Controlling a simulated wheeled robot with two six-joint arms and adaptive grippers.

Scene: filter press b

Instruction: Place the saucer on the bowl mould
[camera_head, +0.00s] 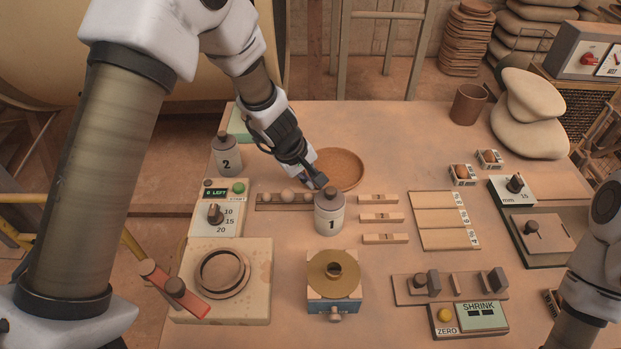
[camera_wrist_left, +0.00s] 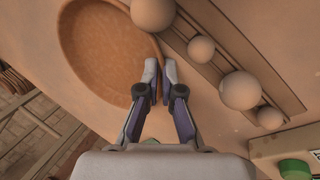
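The saucer (camera_head: 338,168) is a shallow, round, terracotta-brown dish behind the jar marked 1. It also fills the upper left of the left wrist view (camera_wrist_left: 100,65). My left gripper (camera_head: 316,180) is at its near-left rim. In the left wrist view its fingertips (camera_wrist_left: 160,72) are nearly together, one inside the rim and one outside, so it looks shut on the rim. The bowl mould cannot be named with certainty. A pale block with a round ring (camera_head: 222,275) stands front left, and a brass disc with a central hub (camera_head: 334,272) sits on a blue-sided block. My right gripper is out of view.
Jar 1 (camera_head: 329,215) stands close in front of the saucer and left gripper. A rail with several balls (camera_head: 285,199) lies just left. Jar 2 (camera_head: 227,155) stands farther left. The table between saucer and cup is clear.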

